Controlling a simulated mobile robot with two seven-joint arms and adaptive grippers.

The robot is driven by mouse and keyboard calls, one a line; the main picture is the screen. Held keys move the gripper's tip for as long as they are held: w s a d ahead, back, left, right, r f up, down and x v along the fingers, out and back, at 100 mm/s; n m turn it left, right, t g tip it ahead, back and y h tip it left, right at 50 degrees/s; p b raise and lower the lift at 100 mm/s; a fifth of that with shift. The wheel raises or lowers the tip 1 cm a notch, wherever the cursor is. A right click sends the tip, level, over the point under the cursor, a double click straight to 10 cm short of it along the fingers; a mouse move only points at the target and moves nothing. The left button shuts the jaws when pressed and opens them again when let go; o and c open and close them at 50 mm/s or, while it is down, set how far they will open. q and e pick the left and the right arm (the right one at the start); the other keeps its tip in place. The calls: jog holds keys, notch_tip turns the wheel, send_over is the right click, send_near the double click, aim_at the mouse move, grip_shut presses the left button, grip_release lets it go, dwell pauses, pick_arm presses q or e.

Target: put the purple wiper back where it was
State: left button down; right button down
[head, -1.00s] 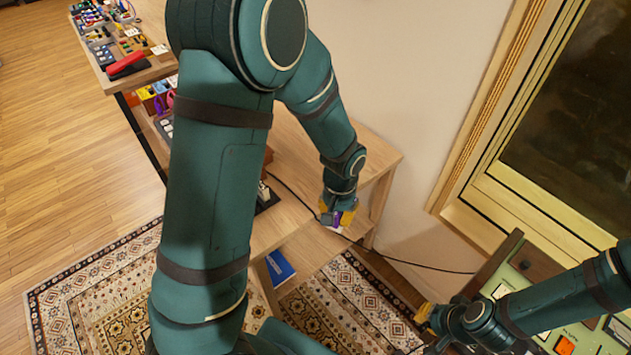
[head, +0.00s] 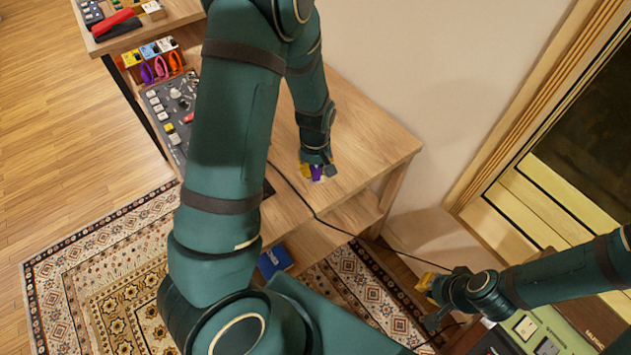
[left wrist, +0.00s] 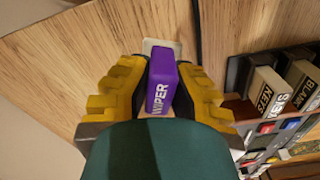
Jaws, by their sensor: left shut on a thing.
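The purple wiper (left wrist: 163,80), with WIPER lettered on its side, is between the yellow-and-black fingers of my left gripper (head: 317,170). That gripper is shut on it. A pale end piece shows beyond the purple part in the left wrist view. In the head view only a small purple patch of the wiper (head: 316,173) shows beneath the gripper, over the wooden desk (head: 365,140). I cannot tell whether it touches the desk top. My right gripper (head: 429,301) is at the lower right, its fingers apart and empty, near the green panel.
A black cable (head: 305,202) runs across the desk. Dark holders with blocks lettered KEYS (left wrist: 268,92) and BLANK stand at the right in the left wrist view. A button panel (head: 172,108) and coloured boxes (head: 150,52) lie left of my left arm. The desk's right end is clear.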

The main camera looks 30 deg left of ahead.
aim_at(315, 179)
pick_arm(q)
jog(key=shift+f+b, duration=0.55)
jog(key=shift+f, duration=1.85)
jog(key=shift+f, duration=0.15)
jog(key=c, duration=1)
grip_release()
